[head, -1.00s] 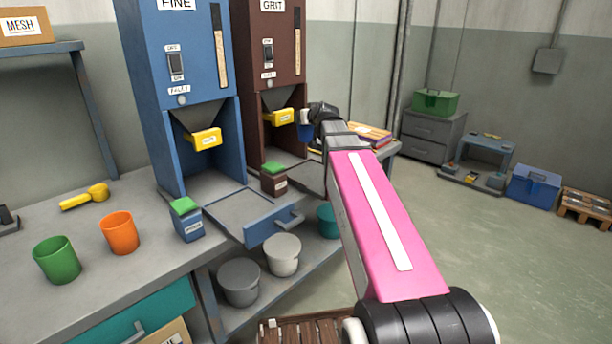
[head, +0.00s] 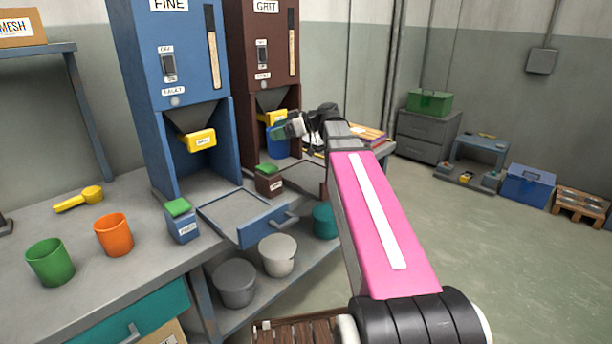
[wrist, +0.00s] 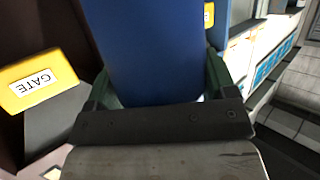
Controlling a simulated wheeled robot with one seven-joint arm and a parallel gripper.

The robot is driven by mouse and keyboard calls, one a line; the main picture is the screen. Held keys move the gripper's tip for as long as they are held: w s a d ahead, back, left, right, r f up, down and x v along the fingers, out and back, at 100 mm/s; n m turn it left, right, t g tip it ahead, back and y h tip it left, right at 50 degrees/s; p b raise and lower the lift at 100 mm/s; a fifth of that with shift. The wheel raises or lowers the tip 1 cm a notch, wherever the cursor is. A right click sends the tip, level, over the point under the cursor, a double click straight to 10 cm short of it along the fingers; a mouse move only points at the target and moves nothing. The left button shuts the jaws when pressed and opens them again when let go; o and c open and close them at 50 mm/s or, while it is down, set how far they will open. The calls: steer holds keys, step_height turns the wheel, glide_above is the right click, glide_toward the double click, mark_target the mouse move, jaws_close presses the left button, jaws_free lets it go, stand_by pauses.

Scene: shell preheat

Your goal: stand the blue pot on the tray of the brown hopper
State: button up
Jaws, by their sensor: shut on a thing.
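The blue pot (head: 277,142) is at the mouth of the bay of the brown hopper (head: 262,75), under its yellow gate (head: 275,118). My gripper (head: 288,129) is shut on the pot from the right. In the wrist view the pot (wrist: 145,50) fills the middle between the two green fingers of my gripper (wrist: 160,80), with the yellow gate (wrist: 42,80) at the left. The hopper's tray (head: 308,177) extends forward below, partly hidden by my arm. I cannot tell whether the pot's base touches anything.
A brown box with a green top (head: 268,181) stands left of the tray. The blue hopper (head: 180,60) and its drawer-like tray (head: 238,210) are further left. An orange cup (head: 114,236) and green cup (head: 50,263) stand on the bench. Open floor lies at right.

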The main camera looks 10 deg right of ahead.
steer(key=shift+s+r+n+g, duration=0.2)
steer(key=shift+s+n+g, duration=0.1)
steer(key=shift+s, duration=0.05)
steer(key=shift+d, duration=0.1)
steer(key=shift+w+d+f, duration=0.85)
steer(key=shift+d+f, duration=0.8)
steer(key=shift+f, duration=0.15)
steer(key=shift+w+d+f, duration=0.85)
steer(key=shift+d+f, duration=0.8)
steer(key=shift+f, duration=0.15)
steer(key=shift+w+d+f, duration=0.85)
steer(key=shift+d+f, duration=0.8)
steer(key=shift+f, duration=0.15)
steer(key=o, duration=1.2)
steer(key=shift+f, duration=0.1)
steer(key=shift+o, duration=0.2)
steer(key=v, duration=1.2)
